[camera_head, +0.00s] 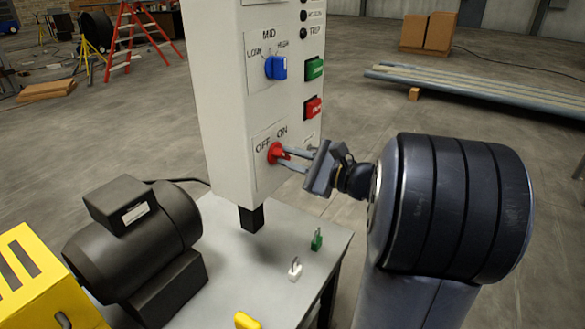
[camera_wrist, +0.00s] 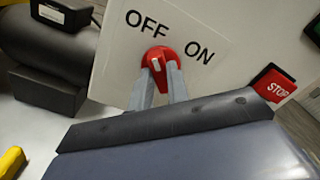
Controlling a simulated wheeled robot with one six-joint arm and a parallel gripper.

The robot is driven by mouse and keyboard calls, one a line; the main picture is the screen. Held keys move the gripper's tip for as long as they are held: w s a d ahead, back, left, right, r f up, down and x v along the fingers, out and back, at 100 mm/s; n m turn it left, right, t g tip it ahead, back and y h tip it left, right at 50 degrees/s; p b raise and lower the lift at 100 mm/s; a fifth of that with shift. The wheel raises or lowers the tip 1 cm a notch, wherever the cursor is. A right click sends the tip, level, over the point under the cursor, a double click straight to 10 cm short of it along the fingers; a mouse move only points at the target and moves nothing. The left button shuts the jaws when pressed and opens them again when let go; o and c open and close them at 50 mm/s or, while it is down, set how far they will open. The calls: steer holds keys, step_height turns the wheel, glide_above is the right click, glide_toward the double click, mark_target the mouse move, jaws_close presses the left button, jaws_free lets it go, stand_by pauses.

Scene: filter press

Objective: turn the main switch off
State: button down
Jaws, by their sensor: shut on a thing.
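The main switch (camera_head: 274,152) is a red rotary knob on a white plate marked OFF and ON, low on the front of the pale control cabinet. In the wrist view the red knob (camera_wrist: 158,55) shows a white mark, with OFF to its upper left and ON to its right. I cannot tell for sure which label the knob points at. My gripper (camera_head: 283,157) reaches in from the right, its two thin grey fingers shut on the red knob. The fingertips (camera_wrist: 160,70) cover the knob's lower part in the wrist view.
Above the switch are a blue selector (camera_head: 276,67), a green button (camera_head: 314,68) and a red stop button (camera_head: 313,107). A black motor (camera_head: 135,230) stands left on the grey table (camera_head: 225,290). Small padlock-like items (camera_head: 295,269) lie in front of the cabinet.

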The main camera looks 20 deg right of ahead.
steer(key=shift+n, duration=0.3)
steer(key=c, duration=1.4)
jaws_free()
steer(key=shift+o, duration=0.2)
steer(key=shift+d, duration=0.1)
steer(key=v, duration=1)
steer(key=shift+s, duration=0.35)
steer(key=shift+d, duration=0.1)
steer(key=x, duration=0.9)
steer(key=shift+w, duration=0.2)
steer(key=shift+x, duration=0.8)
